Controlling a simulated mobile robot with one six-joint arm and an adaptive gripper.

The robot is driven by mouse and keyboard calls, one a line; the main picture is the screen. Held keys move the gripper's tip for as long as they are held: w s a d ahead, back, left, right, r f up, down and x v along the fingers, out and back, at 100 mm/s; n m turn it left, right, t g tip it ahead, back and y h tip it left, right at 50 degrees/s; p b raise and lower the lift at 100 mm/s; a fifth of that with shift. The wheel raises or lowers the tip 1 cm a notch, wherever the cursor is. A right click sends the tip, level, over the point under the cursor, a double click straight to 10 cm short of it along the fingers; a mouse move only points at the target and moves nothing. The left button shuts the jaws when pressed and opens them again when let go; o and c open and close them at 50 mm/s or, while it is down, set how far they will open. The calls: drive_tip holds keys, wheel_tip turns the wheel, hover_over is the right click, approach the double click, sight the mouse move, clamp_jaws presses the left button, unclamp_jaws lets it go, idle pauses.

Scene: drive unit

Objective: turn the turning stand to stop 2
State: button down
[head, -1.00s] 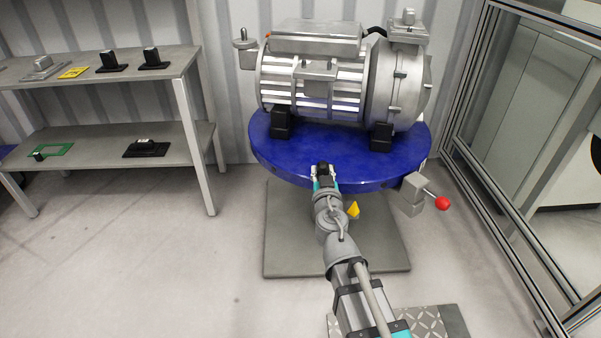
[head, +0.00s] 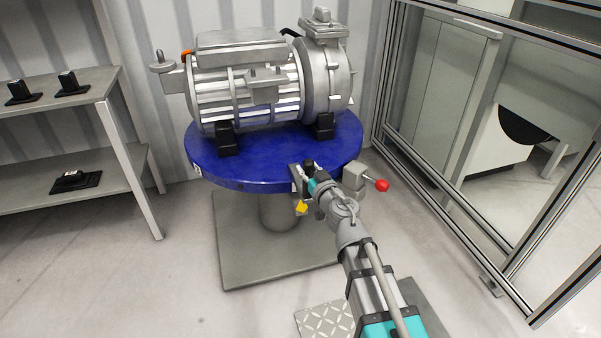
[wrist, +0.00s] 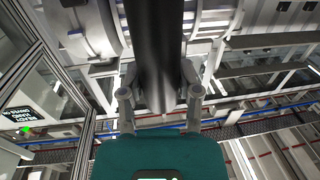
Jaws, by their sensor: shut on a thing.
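The turning stand is a blue round disc (head: 270,168) on a grey column, with a grey motor (head: 250,95) standing on it. My gripper (head: 311,172) is at the disc's front right rim, shut on a black handle there; the handle also shows as a dark bar (wrist: 155,45) between the fingers in the wrist view. A lever with a red ball (head: 382,185) sticks out just right of my gripper. A yellow pointer (head: 301,207) sits below the rim. A small white mark (head: 196,171) shows on the left rim, too small to read. My gripper hides part of the front rim.
A grey shelf (head: 75,102) with black parts stands at the left. A metal-framed glass enclosure (head: 430,160) stands close on the right. A grey base plate (head: 245,265) lies under the stand. The floor at the front left is clear.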

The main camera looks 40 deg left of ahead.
drive_tip(key=shift+w+d, duration=0.1)
drive_tip(key=shift+d, duration=0.15)
idle(0.3)
drive_tip(key=shift+c, duration=1.5)
unclamp_jaws()
drive_tip(key=shift+d, duration=0.1)
drive_tip(key=v, duration=0.7)
drive_tip(key=shift+d, duration=0.1)
